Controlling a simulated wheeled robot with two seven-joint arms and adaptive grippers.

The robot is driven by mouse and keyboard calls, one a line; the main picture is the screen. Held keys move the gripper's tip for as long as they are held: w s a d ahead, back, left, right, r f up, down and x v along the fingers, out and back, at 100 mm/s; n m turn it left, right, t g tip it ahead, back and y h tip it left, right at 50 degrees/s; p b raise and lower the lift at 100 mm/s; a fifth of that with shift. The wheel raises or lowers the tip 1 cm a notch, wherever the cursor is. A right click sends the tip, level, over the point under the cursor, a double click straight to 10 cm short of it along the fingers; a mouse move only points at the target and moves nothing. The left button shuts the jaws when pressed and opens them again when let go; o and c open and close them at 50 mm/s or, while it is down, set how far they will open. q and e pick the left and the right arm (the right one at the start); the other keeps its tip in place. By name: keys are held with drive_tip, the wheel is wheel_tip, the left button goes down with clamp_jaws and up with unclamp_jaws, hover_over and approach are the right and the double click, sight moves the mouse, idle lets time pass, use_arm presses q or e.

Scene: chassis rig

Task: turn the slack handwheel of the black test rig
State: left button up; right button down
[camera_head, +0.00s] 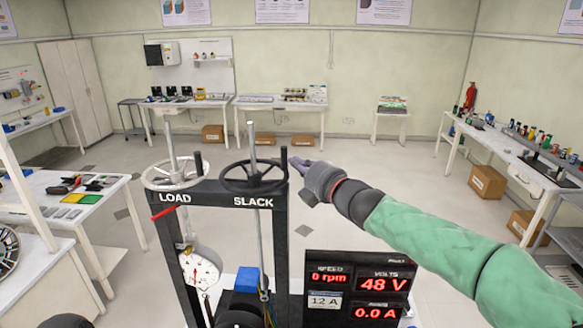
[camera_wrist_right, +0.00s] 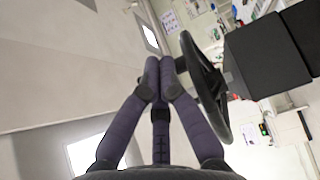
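The black test rig (camera_head: 281,225) stands upright at centre in the head view. Its black slack handwheel (camera_head: 253,188) lies flat on top above the SLACK label, with an upright handle (camera_head: 284,158) on its right rim. In the right wrist view the wheel (camera_wrist_right: 208,85) shows edge-on, just right of the fingers. My right gripper (camera_head: 296,163) is beside the handle, at its right. In the wrist view my right fingers (camera_wrist_right: 165,65) come together at the tips, with nothing visible between them. Whether they touch the handle is hidden.
A pale LOAD handwheel (camera_head: 171,187) with a dark handle stands left of the slack wheel. A dial gauge (camera_head: 200,268) hangs below it. A display (camera_head: 358,288) reads 0 rpm, 48 V and 0.0 A.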

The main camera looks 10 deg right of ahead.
drive_tip(key=shift+w+d, duration=0.1)
drive_tip(key=shift+w, duration=1.05)
drive_tip(key=shift+w, duration=0.1)
idle(0.7)
